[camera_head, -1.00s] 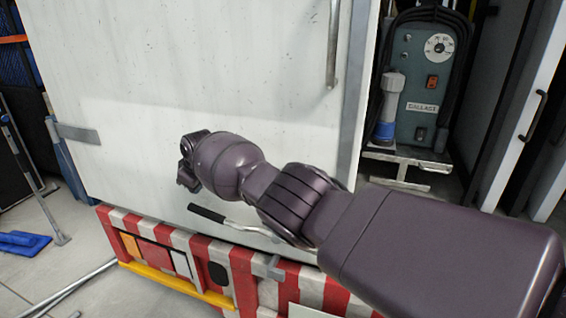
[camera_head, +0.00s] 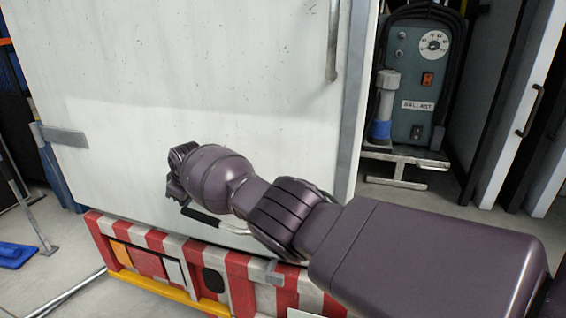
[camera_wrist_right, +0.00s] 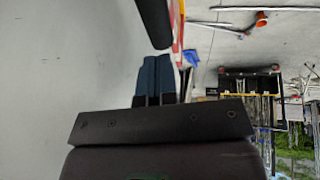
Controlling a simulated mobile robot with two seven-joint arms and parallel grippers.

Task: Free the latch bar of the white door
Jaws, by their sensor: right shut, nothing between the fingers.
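The white door (camera_head: 200,60) stands upright and fills the left and middle of the head view. The latch bar (camera_head: 234,229) is a thin bent metal bar with a black grip (camera_head: 203,216), low across the door just above the striped bumper. My right arm covers part of the bar. My right gripper (camera_head: 177,188) is in front of the door, just up and left of the black grip. In the right wrist view its dark blue fingers (camera_wrist_right: 154,80) are together and empty. The black grip (camera_wrist_right: 153,22) shows just beyond the fingertips, apart from them. My left gripper is out of view.
A red-and-white striped bumper (camera_head: 236,275) runs below the door. A vertical door handle (camera_head: 333,40) is at the upper right. A grey ballast unit (camera_head: 417,85) stands right of the door. Blue and metal items lie on the floor at left.

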